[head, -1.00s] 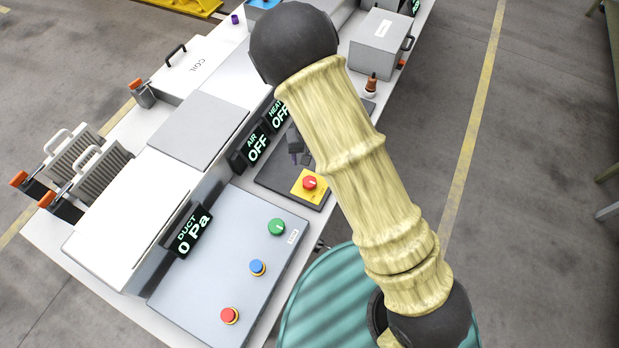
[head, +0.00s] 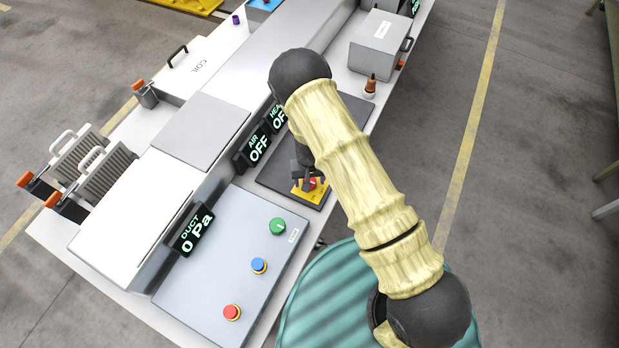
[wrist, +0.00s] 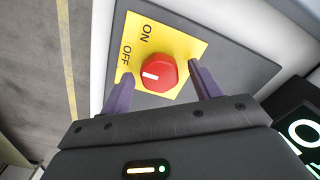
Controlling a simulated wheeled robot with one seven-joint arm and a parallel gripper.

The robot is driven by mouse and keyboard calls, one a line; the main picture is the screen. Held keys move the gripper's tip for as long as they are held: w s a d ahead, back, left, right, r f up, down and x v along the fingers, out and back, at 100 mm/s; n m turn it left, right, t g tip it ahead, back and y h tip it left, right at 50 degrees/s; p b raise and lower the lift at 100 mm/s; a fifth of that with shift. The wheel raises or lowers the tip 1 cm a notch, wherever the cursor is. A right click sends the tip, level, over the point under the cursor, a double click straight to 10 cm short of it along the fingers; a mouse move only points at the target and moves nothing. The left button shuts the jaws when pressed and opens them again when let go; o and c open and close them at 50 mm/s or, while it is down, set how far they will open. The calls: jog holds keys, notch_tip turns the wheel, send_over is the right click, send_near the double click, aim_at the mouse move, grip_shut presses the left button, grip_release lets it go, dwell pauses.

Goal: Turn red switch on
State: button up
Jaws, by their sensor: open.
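The red switch (wrist: 158,73) is a red rotary knob on a yellow plate (wrist: 190,42) marked ON and OFF. In the wrist view its white mark points left, toward the OFF label (wrist: 126,57); the ON label (wrist: 146,32) is above it. My gripper (wrist: 162,82) is open, with one purple finger on each side of the knob; I cannot tell whether they touch it. In the head view my gripper (head: 308,183) is over the yellow plate (head: 298,193) and partly covers the red switch (head: 312,184).
Left of the switch are the AIR OFF display (head: 257,149) and a grey panel (head: 205,285) with green (head: 278,226), blue (head: 259,266) and red (head: 232,312) buttons. A brown-handled item (head: 370,86) stands farther back. Floor right of the bench is clear.

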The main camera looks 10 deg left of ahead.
jog(key=c, duration=1)
jog(key=shift+m, duration=0.3)
jog(key=m+b, duration=0.1)
jog(key=m, duration=1)
jog(key=shift+a, duration=0.1)
jog(key=o, duration=1)
